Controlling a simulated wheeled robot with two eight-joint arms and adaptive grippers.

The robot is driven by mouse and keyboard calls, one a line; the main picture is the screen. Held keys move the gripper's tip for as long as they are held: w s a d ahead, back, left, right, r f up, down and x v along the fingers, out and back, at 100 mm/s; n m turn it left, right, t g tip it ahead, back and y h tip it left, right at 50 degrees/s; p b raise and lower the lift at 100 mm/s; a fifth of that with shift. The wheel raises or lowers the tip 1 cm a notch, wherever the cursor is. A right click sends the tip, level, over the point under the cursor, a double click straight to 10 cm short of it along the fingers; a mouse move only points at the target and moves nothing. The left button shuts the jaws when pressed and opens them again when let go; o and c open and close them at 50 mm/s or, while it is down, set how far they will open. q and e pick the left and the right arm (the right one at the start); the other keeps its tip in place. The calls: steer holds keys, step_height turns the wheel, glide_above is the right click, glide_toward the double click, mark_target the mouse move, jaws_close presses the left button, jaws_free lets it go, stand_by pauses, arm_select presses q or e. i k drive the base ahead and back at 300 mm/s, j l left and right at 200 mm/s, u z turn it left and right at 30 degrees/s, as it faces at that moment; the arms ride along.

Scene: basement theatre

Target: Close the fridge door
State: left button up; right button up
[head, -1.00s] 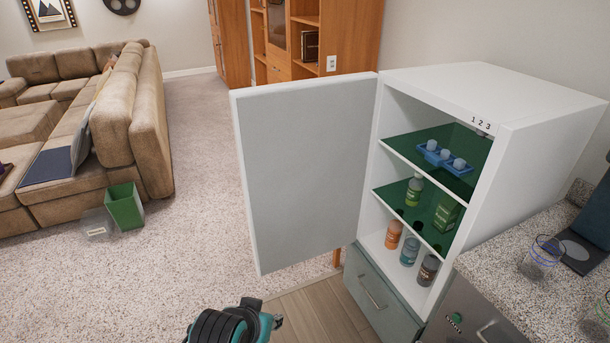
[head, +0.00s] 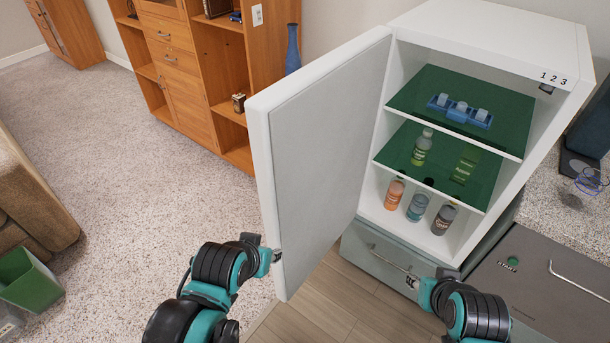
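The small white fridge (head: 462,37) stands at the right with its white door (head: 318,150) swung open to the left. Green shelves (head: 447,85) inside hold a blue tray with white cups, a green bottle and a green carton; several small bottles stand at the bottom. My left gripper (head: 274,254) is at the lower free edge of the door, touching or very close to it; its fingers are too small to read. My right gripper (head: 414,282) is low in front of the drawer below the fridge, apart from the door; its finger opening is unclear.
A grey drawer (head: 375,245) with a handle sits beneath the fridge. A wooden cabinet (head: 190,70) stands behind the door. Carpet is clear at left, beside a green bin (head: 27,280).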

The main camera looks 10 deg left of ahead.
mark_target(311, 132)
steer(key=j+z, duration=0.4)
steer(key=j, duration=0.4)
steer(key=k+j+z, duration=0.1)
steer(key=j+z, duration=0.3)
steer(key=j, duration=0.35)
steer(key=i+j+z, duration=0.35)
steer(key=j, duration=0.3)
steer(key=i+j+z, duration=0.2)
steer(key=k+j+z, duration=0.25)
steer(key=z, duration=0.25)
steer(key=k+l+u, duration=0.1)
steer(key=u, duration=0.15)
steer(key=k+u, duration=0.3)
